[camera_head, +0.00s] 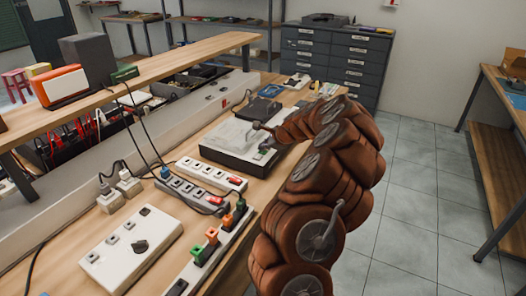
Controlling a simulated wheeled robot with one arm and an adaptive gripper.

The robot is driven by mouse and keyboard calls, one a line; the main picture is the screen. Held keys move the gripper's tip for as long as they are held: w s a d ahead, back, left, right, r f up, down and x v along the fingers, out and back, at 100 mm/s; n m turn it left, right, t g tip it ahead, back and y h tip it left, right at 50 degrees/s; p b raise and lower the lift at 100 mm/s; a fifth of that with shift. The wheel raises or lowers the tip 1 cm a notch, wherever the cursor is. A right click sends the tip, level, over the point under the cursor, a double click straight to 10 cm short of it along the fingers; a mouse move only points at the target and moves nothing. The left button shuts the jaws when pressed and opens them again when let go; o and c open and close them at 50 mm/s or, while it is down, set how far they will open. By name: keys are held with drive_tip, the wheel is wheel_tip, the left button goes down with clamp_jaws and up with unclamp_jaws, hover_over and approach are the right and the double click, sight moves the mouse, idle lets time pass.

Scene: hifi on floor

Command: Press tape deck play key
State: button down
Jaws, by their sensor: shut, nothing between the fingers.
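The tape deck (232,138), a flat device with a grey top and black sides, lies on the workbench beyond the power strips. My brown arm comes in from the lower right and ends over the deck's right side. My gripper (258,126) is small in this view, looks shut and holds nothing. A small greenish key-like part (264,149) shows on the deck near its right front edge, just below my gripper. I cannot tell which key is play, nor whether my gripper touches the deck. My arm hides part of the deck's right side.
Power strips (203,172) with cords and a white switch box (131,247) lie nearer on the bench. A black device (258,109) sits behind the deck. A raised shelf (160,62) with an orange radio (62,85) runs along the left. Open floor lies right.

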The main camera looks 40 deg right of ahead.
sight(264, 152)
drive_tip(key=shift+r+p, duration=0.6)
drive_tip(key=shift+r, duration=0.15)
drive_tip(key=shift+r, duration=0.1)
drive_tip(key=shift+r+p, duration=1.85)
drive_tip(key=shift+r, duration=0.6)
